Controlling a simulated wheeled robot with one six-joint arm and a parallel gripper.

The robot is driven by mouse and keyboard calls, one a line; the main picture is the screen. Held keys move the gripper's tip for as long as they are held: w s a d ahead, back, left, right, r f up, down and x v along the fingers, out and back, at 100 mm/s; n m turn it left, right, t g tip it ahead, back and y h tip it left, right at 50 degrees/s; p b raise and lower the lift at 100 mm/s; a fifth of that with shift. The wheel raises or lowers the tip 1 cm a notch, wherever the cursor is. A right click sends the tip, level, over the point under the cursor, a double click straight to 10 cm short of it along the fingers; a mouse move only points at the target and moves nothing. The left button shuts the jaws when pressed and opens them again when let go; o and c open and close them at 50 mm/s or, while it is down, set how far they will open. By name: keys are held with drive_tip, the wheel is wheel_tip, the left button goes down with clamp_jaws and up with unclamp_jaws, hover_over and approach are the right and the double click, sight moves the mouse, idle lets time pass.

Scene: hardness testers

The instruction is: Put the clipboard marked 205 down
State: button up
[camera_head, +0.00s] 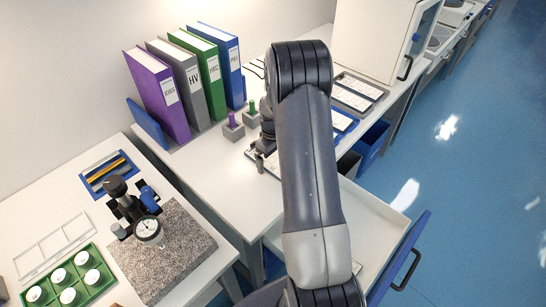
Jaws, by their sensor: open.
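My gripper (260,162) is open, low over the white table, and mostly hidden behind my own arm. A flat, pale board (272,169) lies on the table right under and beside it, largely covered by the arm. It may be a clipboard, but no number is legible. I cannot tell whether the fingers touch it. To the right of the arm lie a board with dark edges and white sheets (357,92) and a blue-edged board (343,121). I cannot read 205 on any of them.
Purple, grey, green and blue binders (180,90) stand at the back left. Small grey blocks with purple (232,131) and green (251,117) pegs are near the gripper. A white cabinet (375,40) stands behind. An open blue-fronted drawer (398,260) juts out at the front.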

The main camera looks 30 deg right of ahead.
sight(273, 160)
drive_tip(key=shift+r, duration=0.1)
wheel_tip(273, 160, up, 12)
drive_tip(key=shift+b, duration=0.45)
idle(0.3)
